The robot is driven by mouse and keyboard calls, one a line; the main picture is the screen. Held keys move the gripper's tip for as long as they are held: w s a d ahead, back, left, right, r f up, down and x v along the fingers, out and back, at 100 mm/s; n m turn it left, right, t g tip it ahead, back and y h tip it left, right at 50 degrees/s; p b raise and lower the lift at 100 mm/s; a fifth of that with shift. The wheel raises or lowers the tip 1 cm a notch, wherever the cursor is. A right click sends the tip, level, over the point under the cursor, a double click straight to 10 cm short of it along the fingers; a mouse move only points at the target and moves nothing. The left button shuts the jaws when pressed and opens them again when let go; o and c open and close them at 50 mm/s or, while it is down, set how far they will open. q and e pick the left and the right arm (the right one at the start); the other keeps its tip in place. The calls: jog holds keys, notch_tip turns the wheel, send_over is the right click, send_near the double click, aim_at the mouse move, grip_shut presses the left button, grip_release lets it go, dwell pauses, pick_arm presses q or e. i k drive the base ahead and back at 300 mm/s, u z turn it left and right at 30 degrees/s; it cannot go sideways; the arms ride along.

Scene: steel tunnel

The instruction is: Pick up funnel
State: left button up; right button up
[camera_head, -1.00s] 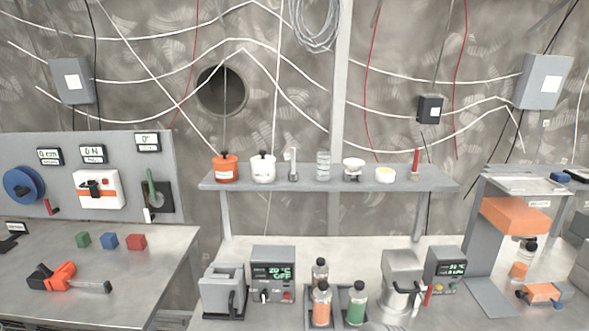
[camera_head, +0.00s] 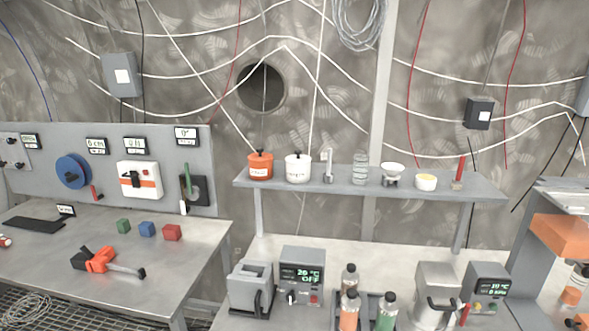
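A small white piece with a wide round top (camera_head: 392,170) stands on the grey wall shelf (camera_head: 330,187); it looks like the funnel, though it is small and I cannot be sure. It sits between a stack of clear rings (camera_head: 360,168) on its left and a white dish with yellow content (camera_head: 426,182) on its right. Neither of my grippers shows in the head view.
The shelf also holds an orange pot (camera_head: 260,165) and a white pot (camera_head: 298,168). Below stand a display unit (camera_head: 302,272), several bottles (camera_head: 349,308) and a metal vessel (camera_head: 436,290). The left table (camera_head: 190,262) holds coloured cubes and an orange-black tool (camera_head: 100,260).

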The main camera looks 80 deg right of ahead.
aim_at(392, 171)
jog(key=u, duration=0.5)
jog(key=k, duration=1.25)
jog(key=z, duration=0.6)
